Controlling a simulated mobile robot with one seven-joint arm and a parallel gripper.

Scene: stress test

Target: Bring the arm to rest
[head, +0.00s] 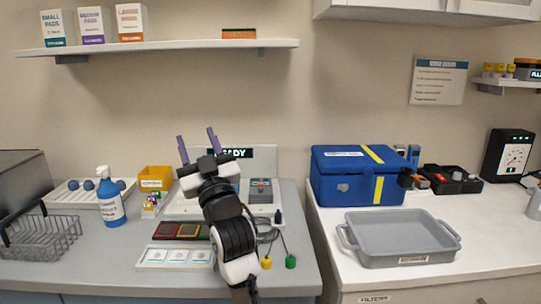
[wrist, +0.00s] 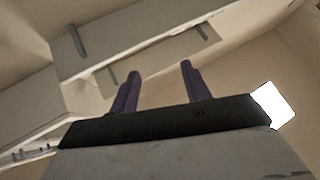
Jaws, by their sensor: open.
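My gripper (head: 196,146) shows in the head view above the left counter, in front of the machine with the lit display. Its two purple fingers point up and stand apart, with nothing between them. In the wrist view my gripper (wrist: 160,78) also shows open and empty, with wall, shelf underside and ceiling beyond it. My arm rises from the bottom of the head view, bent, and hides part of the machine (head: 265,160) behind it.
A blue bottle (head: 112,208), a wire basket (head: 45,240) and a yellow bin (head: 155,177) stand left on the counter. A grey tray (head: 355,236) and a blue case (head: 340,187) sit on the right counter. A shelf (head: 190,46) with boxes hangs above. A gap separates the counters.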

